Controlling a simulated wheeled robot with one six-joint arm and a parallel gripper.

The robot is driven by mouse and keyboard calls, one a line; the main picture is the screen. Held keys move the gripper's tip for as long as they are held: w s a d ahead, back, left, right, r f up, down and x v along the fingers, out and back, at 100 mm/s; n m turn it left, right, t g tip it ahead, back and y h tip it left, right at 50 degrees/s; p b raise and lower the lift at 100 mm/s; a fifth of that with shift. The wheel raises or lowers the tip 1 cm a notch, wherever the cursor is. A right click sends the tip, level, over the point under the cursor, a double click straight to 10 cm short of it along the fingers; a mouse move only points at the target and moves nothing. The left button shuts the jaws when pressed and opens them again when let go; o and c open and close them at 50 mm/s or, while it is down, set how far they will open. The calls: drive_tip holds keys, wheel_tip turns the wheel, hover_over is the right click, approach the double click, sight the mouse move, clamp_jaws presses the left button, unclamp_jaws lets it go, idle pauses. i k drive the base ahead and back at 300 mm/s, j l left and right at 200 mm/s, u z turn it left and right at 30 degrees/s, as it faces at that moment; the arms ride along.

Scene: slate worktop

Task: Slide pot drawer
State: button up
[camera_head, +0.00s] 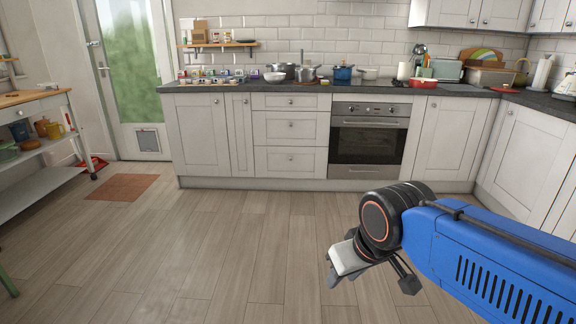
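A stack of three white drawers stands left of the oven, all closed: a shallow top drawer (291,102), a middle drawer (291,128) and a bottom drawer (291,161). Each has a small round knob at its middle. I cannot tell which one is the pot drawer. My gripper (372,285) is in the lower right foreground, above the wooden floor and well short of the cabinets. It points down and away from my blue arm. Its fingers look spread apart with nothing seen between them.
A built-in oven (368,133) with a bar handle sits right of the drawers. Pots and bowls stand on the slate worktop (220,84). A wheeled trolley (40,150) and a brown mat (122,187) lie to the left. The floor before the drawers is clear.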

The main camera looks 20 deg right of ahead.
sight(270, 161)
drive_tip(key=i+z, duration=0.1)
drive_tip(key=i, duration=0.8)
drive_tip(key=i+j+z, duration=0.1)
drive_tip(key=i, duration=0.8)
drive_tip(key=i+j, duration=0.15)
drive_tip(key=i, duration=0.75)
drive_tip(key=l+z, duration=0.05)
